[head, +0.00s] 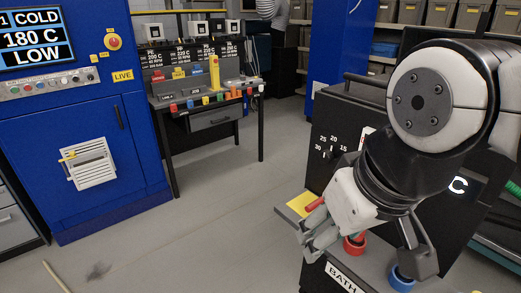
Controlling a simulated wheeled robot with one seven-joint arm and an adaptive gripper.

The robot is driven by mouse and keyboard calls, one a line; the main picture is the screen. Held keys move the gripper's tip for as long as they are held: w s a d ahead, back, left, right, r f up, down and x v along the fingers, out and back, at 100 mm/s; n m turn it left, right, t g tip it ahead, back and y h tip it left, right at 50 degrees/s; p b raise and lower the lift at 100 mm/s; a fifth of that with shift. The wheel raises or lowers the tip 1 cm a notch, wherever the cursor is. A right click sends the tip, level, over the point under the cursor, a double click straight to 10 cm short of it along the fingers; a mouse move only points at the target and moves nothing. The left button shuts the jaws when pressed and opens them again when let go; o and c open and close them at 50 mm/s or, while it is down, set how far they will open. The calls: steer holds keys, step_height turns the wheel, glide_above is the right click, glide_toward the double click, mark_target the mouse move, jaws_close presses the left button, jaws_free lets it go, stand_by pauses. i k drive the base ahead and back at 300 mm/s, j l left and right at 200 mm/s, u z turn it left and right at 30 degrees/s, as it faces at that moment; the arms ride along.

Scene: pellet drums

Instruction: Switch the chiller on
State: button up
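The black unit (344,110) at the right, which looks like the chiller, has a dial (327,153) marked 30, 25, 20 and 15. A lit display showing "C" (458,185) is partly hidden by my arm. Below are a red ring fitting (354,245), a blue ring fitting (401,279) and a "BATH" label (342,277). My gripper (317,233) points down and left in front of the unit, close to a small red part (315,205). Whether its fingers touch this part, or are open or shut, is unclear. I cannot make out a power switch.
A yellow-topped plate (300,205) juts out left of the unit. A blue cabinet (95,130) with a screen (32,38) stands at the left. A bench (205,95) with several controls stands behind. A person (273,12) is at the back.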

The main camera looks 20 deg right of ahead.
mark_target(313, 206)
steer(key=z, duration=0.65)
steer(key=j+z, duration=0.35)
steer(key=k+j+z, duration=0.1)
steer(key=z, duration=0.25)
